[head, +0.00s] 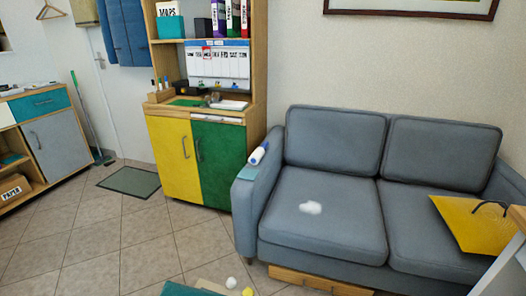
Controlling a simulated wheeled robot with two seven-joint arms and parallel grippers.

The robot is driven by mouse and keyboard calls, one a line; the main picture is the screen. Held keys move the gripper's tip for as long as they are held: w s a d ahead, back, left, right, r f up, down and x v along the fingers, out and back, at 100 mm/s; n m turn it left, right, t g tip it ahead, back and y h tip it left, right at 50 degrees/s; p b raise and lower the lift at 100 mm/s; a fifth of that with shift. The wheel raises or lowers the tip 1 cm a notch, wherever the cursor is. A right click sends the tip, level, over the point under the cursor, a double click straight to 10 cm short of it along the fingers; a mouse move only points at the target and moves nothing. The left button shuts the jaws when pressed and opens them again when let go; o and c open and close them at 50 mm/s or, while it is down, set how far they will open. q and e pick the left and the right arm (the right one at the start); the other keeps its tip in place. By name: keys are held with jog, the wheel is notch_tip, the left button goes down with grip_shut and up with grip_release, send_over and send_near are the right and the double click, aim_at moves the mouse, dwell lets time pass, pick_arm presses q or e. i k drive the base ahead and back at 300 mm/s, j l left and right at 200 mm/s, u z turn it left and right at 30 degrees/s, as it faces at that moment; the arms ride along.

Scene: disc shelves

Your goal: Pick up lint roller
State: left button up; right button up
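The lint roller (259,153) looks like a small white cylinder with a blue end. It lies on the left armrest of the grey-blue sofa (330,140), tilted, close to the backrest. Nothing covers it in the head view. Neither of my grippers is in view.
A white fluffy patch (310,207) and a yellow bag (470,224) with dark handles lie on the sofa seat. A cabinet (220,160) with yellow and green doors stands left of the sofa. Small white (231,282) and yellow (247,291) items show at the bottom. Tiled floor (120,230) is mostly clear.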

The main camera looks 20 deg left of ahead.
aim_at(254, 159)
jog(key=i+j+z, duration=0.25)
jog(key=i, duration=0.4)
jog(key=i+j+z, duration=0.25)
jog(key=i+j, duration=0.25)
jog(key=i, duration=0.1)
